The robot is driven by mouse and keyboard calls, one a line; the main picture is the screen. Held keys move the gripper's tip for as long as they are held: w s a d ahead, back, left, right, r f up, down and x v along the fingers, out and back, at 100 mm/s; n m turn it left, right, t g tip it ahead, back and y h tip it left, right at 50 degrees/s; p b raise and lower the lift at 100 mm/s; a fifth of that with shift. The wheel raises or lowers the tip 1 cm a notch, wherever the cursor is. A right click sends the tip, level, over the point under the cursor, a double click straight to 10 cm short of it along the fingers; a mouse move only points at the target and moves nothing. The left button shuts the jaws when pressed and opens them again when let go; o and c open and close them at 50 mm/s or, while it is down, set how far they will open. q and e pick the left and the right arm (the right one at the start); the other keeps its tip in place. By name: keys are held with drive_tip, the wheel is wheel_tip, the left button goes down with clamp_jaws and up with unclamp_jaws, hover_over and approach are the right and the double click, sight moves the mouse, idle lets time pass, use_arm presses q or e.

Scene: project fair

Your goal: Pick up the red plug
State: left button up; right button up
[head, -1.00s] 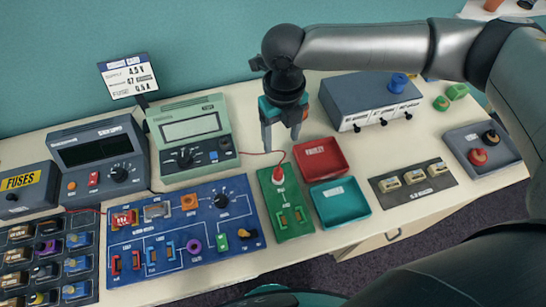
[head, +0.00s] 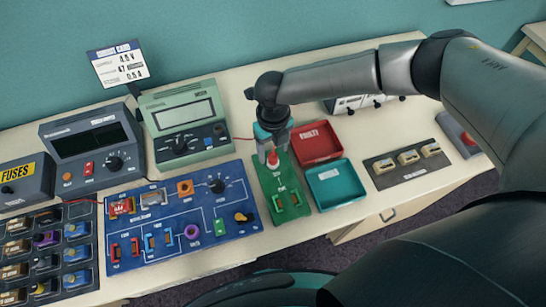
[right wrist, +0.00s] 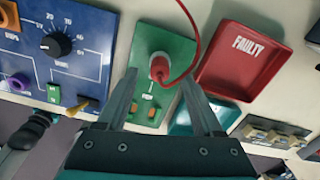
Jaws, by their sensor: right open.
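The red plug (head: 273,158) stands upright on the green board (head: 291,205), near its top end. It also shows in the right wrist view (right wrist: 160,66), with a red lead curving up from its head. My right gripper (head: 267,158) is open above the green board, its fingers close around the plug in the head view. In the right wrist view the two fingertips (right wrist: 158,78) lie to the left and right of the plug, with gaps between. Whether they are down at the plug's height I cannot tell. My left gripper does not show.
The red tray (head: 338,155) marked faulty and a teal tray (head: 338,184) lie right of the green board. The blue circuit board (head: 170,246) is close on its left. A green meter (head: 160,108) stands behind. Other units line the table.

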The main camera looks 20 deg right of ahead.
drive_tip(key=shift+f, duration=1.25)
clamp_jaws()
